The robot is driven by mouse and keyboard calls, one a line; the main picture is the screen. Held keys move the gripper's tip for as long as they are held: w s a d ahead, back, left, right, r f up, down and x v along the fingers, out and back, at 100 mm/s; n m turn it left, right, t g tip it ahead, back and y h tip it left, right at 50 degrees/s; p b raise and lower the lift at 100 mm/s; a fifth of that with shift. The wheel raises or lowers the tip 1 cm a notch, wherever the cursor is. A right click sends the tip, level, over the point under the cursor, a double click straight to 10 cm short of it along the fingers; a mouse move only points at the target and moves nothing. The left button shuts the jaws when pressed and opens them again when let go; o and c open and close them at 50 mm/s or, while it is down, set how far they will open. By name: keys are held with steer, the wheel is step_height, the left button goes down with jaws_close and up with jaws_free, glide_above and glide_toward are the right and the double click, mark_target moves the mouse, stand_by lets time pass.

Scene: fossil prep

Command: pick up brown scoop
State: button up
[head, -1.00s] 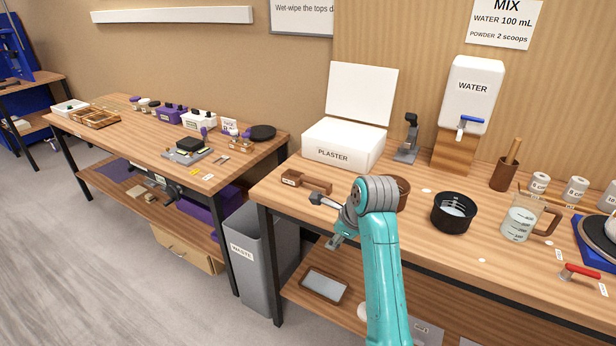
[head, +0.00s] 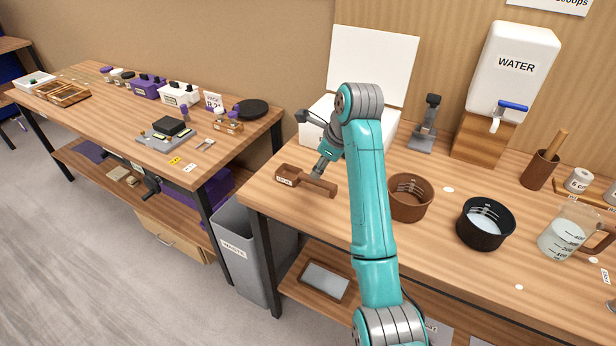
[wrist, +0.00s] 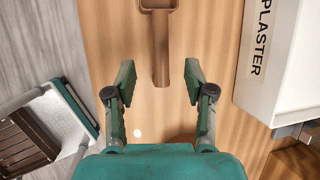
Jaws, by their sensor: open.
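The brown scoop (head: 306,181) lies on the right bench near its left end, in front of the white plaster box. In the wrist view the scoop's handle (wrist: 161,55) points down toward my gripper, with its bowl cut off by the top edge. My gripper (wrist: 158,85) is open, its fingers apart on either side of the handle's end. I cannot tell its exact height above the bench. In the head view my gripper (head: 320,173) is small and partly hidden, just by the scoop's handle.
The plaster box (wrist: 262,55) stands to the right in the wrist view. A brown cup (head: 409,198) and a black bowl (head: 484,224) stand on the bench to the right of my arm. A grey waste bin (head: 247,262) is beside the bench's left end.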

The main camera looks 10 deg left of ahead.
mark_target(306, 180)
steer(key=shift+x, duration=4.25)
jaws_close()
